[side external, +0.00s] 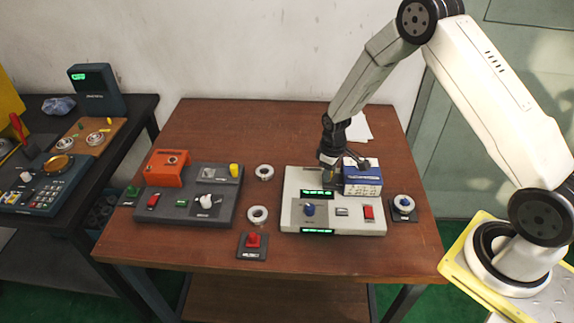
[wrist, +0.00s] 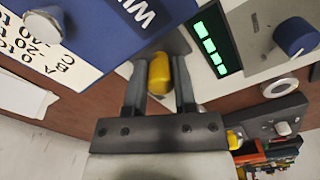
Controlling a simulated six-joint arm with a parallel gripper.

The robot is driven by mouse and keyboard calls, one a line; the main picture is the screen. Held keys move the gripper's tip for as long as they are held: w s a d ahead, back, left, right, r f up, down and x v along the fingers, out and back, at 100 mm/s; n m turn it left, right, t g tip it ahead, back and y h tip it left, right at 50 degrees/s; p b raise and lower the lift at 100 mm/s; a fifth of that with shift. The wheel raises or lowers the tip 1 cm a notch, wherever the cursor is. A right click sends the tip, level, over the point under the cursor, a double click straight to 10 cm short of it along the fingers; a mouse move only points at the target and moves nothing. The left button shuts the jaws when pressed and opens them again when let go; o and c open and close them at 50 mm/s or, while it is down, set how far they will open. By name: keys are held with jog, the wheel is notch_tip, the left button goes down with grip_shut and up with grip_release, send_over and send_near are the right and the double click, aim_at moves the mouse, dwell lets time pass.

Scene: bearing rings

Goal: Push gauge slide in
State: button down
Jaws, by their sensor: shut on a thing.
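A yellow rounded handle (wrist: 159,74), apparently the gauge slide's grip, sits between the two fingers of my gripper (wrist: 158,88) in the wrist view. My gripper is shut on it. In the side external view my gripper (side external: 330,170) is low over the back of the light grey panel (side external: 292,190), left of the blue and white box (side external: 362,178). The box also fills the upper left of the wrist view (wrist: 100,30), with a white knob (wrist: 43,24) on its face. How far the slide is out cannot be told.
The grey panel carries green displays (side external: 318,192), a blue knob (side external: 309,210) and a red switch (side external: 369,212). A dark panel (side external: 180,207) with an orange box (side external: 168,168) stands left. Two pale rings (side external: 257,215) lie between the panels.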

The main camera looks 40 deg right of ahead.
jog(key=shift+s+d, duration=0.1)
jog(key=shift+d, duration=0.15)
jog(key=c, duration=0.6)
grip_release()
jog(key=shift+a+r, duration=0.1)
jog(key=shift+r, duration=0.05)
jog(key=shift+r, duration=3.35)
